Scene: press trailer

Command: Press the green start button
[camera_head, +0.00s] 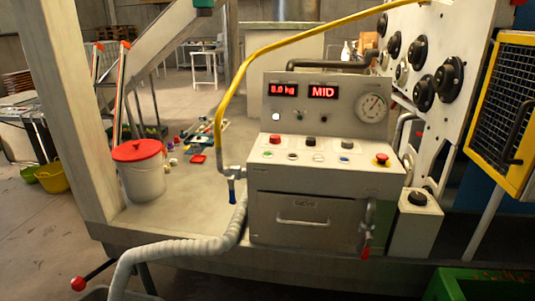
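The press control box (325,180) stands on the trailer bed, with a sloped button panel on top. A small green button (267,154) sits at the panel's left end, in the front row. A red button (275,139) is just behind it. Further right are black buttons (311,141) and a small blue one (344,159). A larger red mushroom button (381,159) is at the right end. Nothing covers the green button. Neither of my grippers is in view.
Two red displays (321,92) and a round gauge (373,107) rise behind the buttons. A yellow hose (240,75) and a grey corrugated hose (185,246) run along the box's left side. A white bucket with a red lid (139,151) stands left. A yellow mesh guard (505,110) is right.

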